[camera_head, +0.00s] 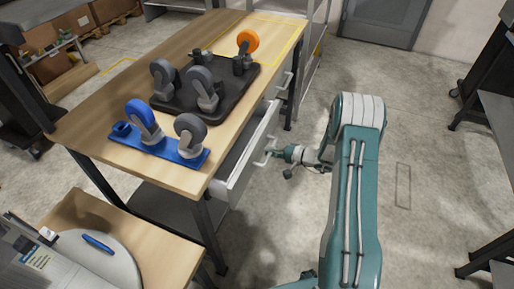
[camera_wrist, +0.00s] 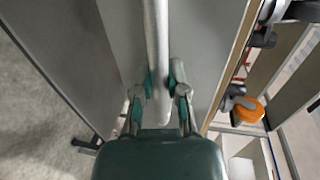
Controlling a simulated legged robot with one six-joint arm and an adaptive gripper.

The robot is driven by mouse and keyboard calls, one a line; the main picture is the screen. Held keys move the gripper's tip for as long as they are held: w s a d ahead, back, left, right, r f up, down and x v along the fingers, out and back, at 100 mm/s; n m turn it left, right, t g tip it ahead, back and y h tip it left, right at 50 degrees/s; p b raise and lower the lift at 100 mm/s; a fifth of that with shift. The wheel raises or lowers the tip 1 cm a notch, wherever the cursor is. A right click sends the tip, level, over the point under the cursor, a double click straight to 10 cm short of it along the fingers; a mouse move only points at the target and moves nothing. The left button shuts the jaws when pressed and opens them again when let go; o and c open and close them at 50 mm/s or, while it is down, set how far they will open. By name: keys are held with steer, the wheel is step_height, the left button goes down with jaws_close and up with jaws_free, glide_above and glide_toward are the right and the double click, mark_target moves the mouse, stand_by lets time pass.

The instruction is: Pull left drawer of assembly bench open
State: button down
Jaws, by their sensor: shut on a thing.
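The wooden-topped assembly bench (camera_head: 95,105) runs across the left of the head view. Its near drawer (camera_head: 233,182) stands partly out, with a strip of the grey interior showing between the bench edge and the drawer front. My gripper (camera_head: 271,154) is at this drawer's handle (camera_head: 264,160). In the wrist view my gripper's fingers (camera_wrist: 161,87) stand on both sides of the pale handle bar (camera_wrist: 156,40) and are shut on it. The drawer's grey front (camera_wrist: 190,40) lies behind the bar. Most of the drawer's inside is hidden.
A black tray (camera_head: 232,105) with casters and a blue plate (camera_head: 126,137) with casters sit on the bench. Another drawer handle (camera_head: 284,84) is farther along. A small wooden table (camera_head: 170,235) stands near left. The floor (camera_head: 425,150) right of my arm is clear.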

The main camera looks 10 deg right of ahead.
steer(key=f+v, duration=0.2)
steer(key=v, duration=0.9)
steer(key=f+v, duration=0.2)
steer(key=v, duration=1)
steer(key=shift+s+d+f, duration=0.25)
steer(key=shift+s+f, duration=0.15)
steer(key=shift+f, duration=0.1)
steer(key=c, duration=0.6)
jaws_free()
steer(key=shift+c, duration=0.2)
steer(key=shift+r, duration=0.1)
steer(key=shift+w, duration=0.1)
steer(key=shift+d, duration=0.15)
steer(key=v, duration=1.2)
